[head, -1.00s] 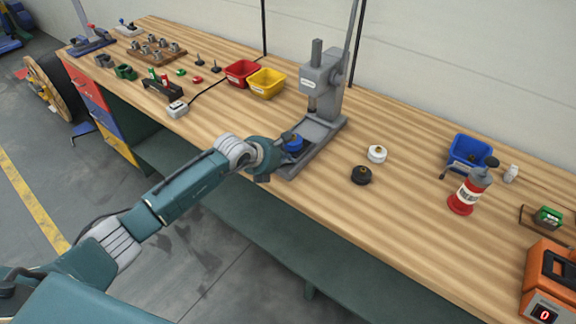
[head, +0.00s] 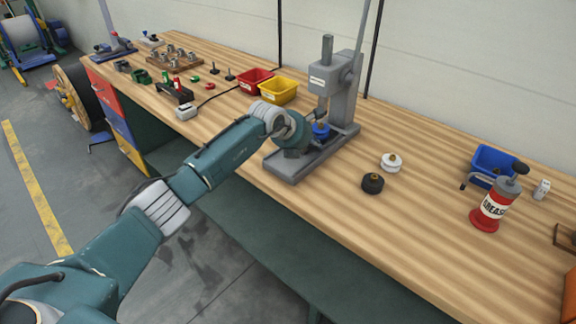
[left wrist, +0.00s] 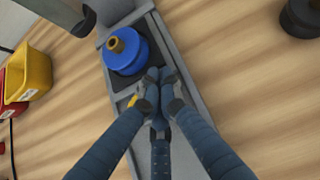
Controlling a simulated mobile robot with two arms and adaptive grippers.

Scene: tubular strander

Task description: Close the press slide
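The grey press (head: 335,85) stands on the bench with its long base (head: 285,168) toward the front edge. A blue spool-like part with a brass centre (head: 320,131) sits on the press slide, close under the ram. The left wrist view shows the blue part (left wrist: 125,52) at the far end of the grey base channel. My left gripper (left wrist: 160,78) is over the channel, its fingertips together just in front of the blue part. I see nothing between the tips; contact with the slide cannot be told. In the head view, my wrist (head: 290,138) hides the fingers. My right gripper is out of view.
A black knob-like part (head: 372,183) and a white one (head: 391,162) stand right of the press. Red (head: 255,81) and yellow (head: 277,91) bins stand behind left. A blue bin (head: 492,167) and red grease can (head: 491,208) are farther right. Front bench between is clear.

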